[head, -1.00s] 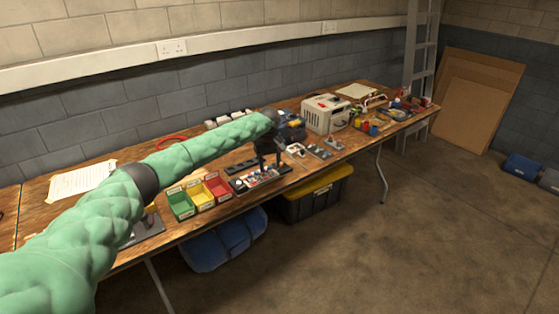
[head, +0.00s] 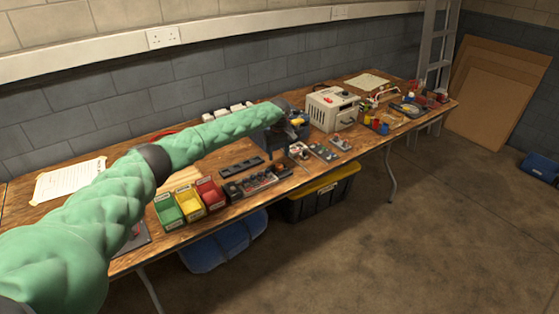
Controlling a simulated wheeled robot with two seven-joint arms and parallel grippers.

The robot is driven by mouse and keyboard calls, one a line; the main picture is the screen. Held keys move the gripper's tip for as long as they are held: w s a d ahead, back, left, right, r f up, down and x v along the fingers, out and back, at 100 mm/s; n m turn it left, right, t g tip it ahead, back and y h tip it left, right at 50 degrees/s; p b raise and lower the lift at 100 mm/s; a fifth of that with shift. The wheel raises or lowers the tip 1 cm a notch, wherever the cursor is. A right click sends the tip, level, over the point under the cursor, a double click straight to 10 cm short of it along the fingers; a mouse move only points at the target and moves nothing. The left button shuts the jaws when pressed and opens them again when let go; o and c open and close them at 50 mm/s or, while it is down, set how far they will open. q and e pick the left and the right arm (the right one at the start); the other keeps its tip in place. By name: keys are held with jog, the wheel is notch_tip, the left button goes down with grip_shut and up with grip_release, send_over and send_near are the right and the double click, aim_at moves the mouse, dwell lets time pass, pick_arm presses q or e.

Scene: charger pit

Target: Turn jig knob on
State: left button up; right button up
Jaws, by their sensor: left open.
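A dark jig-like strip (head: 258,183) with several small knobs and coloured parts lies near the bench's front edge, right of the coloured bins. The knobs are too small to tell which is the jig knob or how it is turned. My left gripper (head: 270,152) is dark and open, hanging from the end of the green arm, above and behind the right part of the strip. Its fingertips are small and blend with the dark things behind. I see nothing between them. My right gripper is not in view.
Green, yellow and red bins (head: 189,206) stand left of the strip. Small panels (head: 322,152) lie to its right, with a beige power unit (head: 331,109) behind them. A black, yellow-lidded crate (head: 322,196) is under the wooden bench. Floor in front is clear.

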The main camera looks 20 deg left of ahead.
aim_at(279, 165)
pick_arm(q)
jog(key=f, duration=0.4)
jog(key=shift+w+f+p, duration=0.1)
jog(key=shift+w+p, duration=0.1)
jog(key=shift+p, duration=0.15)
jog(key=shift+s+f, duration=0.1)
jog(key=shift+f, duration=0.45)
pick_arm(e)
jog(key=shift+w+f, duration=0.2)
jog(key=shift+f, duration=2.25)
pick_arm(q)
jog(key=c, duration=1)
jog(key=shift+o, duration=0.2)
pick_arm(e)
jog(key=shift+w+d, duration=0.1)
